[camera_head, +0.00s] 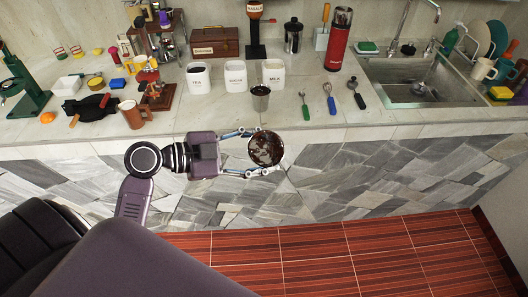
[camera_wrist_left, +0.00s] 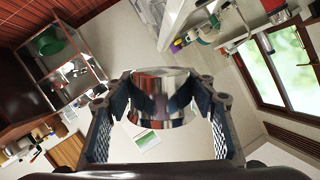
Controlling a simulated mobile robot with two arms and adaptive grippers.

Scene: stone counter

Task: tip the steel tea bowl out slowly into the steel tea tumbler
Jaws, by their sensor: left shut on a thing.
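The steel tea bowl (camera_head: 265,149) is held in front of the counter edge. Its round mouth faces the head camera and shows dark reddish-brown and pale patches inside; I cannot tell its exact tilt or what the contents are. My left gripper (camera_head: 262,152) is shut on the bowl, with one finger on each side. In the left wrist view, the bowl's shiny outer wall (camera_wrist_left: 160,84) sits between the two fingers. The steel tea tumbler (camera_head: 260,99) stands upright on the counter just beyond the bowl, apart from it. It looks dark inside. My right gripper is not in view.
White canisters (camera_head: 235,77) stand behind the tumbler. Several utensils (camera_head: 329,97) lie to its right, with a red flask (camera_head: 338,40) behind and a sink (camera_head: 420,85) farther right. A brown mug (camera_head: 131,114) stands left. The counter around the tumbler's front is clear.

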